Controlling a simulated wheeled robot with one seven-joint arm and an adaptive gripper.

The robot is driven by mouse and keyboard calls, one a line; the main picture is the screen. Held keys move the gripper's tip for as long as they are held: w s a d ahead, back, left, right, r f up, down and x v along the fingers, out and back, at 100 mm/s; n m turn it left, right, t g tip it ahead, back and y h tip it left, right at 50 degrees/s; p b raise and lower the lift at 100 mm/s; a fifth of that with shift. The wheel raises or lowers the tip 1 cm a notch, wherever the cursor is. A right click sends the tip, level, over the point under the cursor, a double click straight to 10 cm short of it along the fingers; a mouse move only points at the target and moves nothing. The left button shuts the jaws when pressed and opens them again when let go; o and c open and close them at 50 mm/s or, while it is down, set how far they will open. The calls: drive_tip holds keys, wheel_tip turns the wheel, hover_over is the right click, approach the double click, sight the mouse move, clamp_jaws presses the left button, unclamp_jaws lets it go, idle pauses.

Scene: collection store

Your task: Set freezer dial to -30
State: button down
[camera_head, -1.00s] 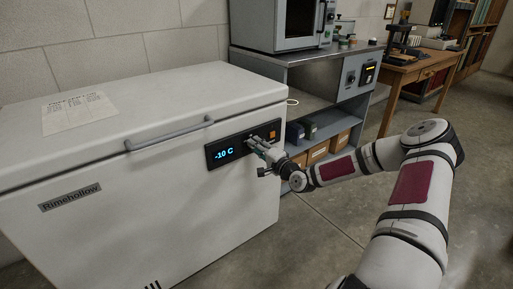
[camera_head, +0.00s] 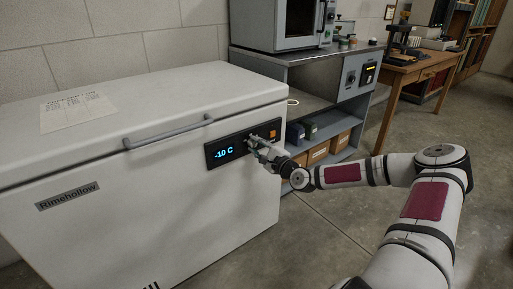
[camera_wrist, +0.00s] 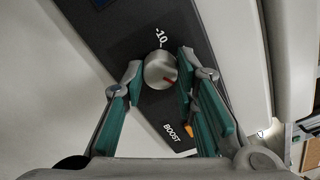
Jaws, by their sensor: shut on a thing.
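The white chest freezer (camera_head: 150,215) stands at the left with its lid shut. Its black control panel (camera_head: 211,161) is on the front near the right corner, and the display (camera_head: 223,153) reads -10 C. In the wrist view the round silver dial (camera_wrist: 157,66) has a red mark on its face, and a "-10" label (camera_wrist: 160,38) is printed beside it. My gripper (camera_wrist: 160,72) is shut on the dial, one finger on each side. In the head view my gripper (camera_head: 256,143) covers most of the dial.
An orange button (camera_head: 271,134) sits on the panel right of the dial, by the word BOOST (camera_wrist: 178,132). A handle (camera_head: 168,134) runs along the lid front. A grey shelf unit with cardboard boxes (camera_head: 318,154) stands at the right. The floor in front is clear.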

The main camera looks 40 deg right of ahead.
idle(0.4)
drive_tip(key=c, duration=1.3)
unclamp_jaws()
drive_tip(key=shift+s, duration=0.15)
drive_tip(key=s, duration=1.1)
drive_tip(key=shift+s+d, duration=0.25)
drive_tip(key=shift+s, duration=0.1)
